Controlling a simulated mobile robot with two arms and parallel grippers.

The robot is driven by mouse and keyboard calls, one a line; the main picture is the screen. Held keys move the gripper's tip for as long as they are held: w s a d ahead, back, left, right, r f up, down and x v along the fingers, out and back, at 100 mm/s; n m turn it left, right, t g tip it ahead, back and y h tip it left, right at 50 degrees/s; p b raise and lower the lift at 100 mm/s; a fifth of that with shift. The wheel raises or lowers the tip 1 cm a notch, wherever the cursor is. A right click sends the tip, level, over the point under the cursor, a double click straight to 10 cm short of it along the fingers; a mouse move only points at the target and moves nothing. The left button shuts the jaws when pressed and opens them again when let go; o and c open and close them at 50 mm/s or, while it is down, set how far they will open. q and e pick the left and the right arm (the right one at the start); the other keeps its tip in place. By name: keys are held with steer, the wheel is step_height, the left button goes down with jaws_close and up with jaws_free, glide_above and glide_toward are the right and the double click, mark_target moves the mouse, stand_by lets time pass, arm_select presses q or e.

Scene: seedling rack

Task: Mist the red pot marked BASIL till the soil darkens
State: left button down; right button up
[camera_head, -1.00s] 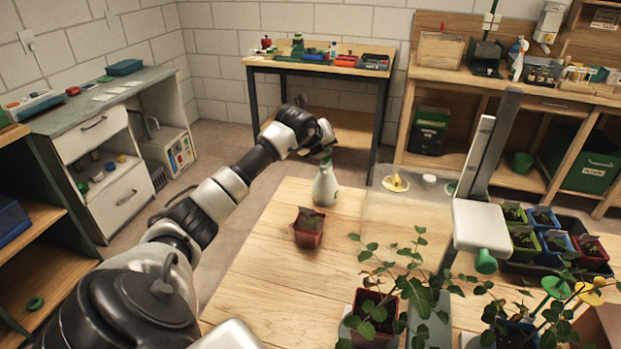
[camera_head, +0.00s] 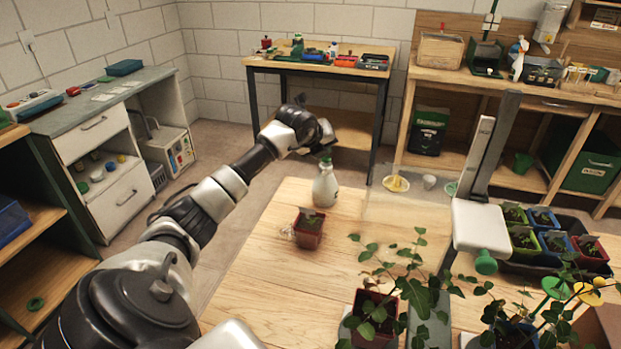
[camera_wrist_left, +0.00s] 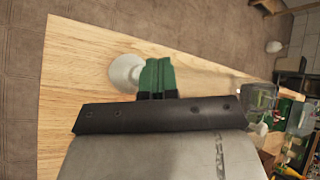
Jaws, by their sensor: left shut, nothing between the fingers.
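A white spray bottle (camera_head: 325,188) stands upright near the far left edge of the wooden table (camera_head: 262,275). My left gripper (camera_head: 326,160) is right above it at its top, in line with its dark green head. In the left wrist view the gripper's closed green fingers (camera_wrist_left: 157,76) overlap the white bottle (camera_wrist_left: 125,72); whether they touch it I cannot tell. A red pot (camera_head: 308,239) with a small seedling and a pale tag stands just in front of the bottle; its marking is unreadable. Faint pale wisps show at its left side. My right gripper is out of view.
Another red pot (camera_head: 370,334) with a leafy plant stands at the front. A dark tray (camera_head: 525,268) of small pots is at the right, beside a white block on a grey post (camera_head: 494,145). The table's left front is clear.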

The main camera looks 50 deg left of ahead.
arm_select(q)
steer(key=shift+r+p, duration=1.9)
steer(key=shift+r, duration=1.15)
steer(key=shift+f, duration=0.15)
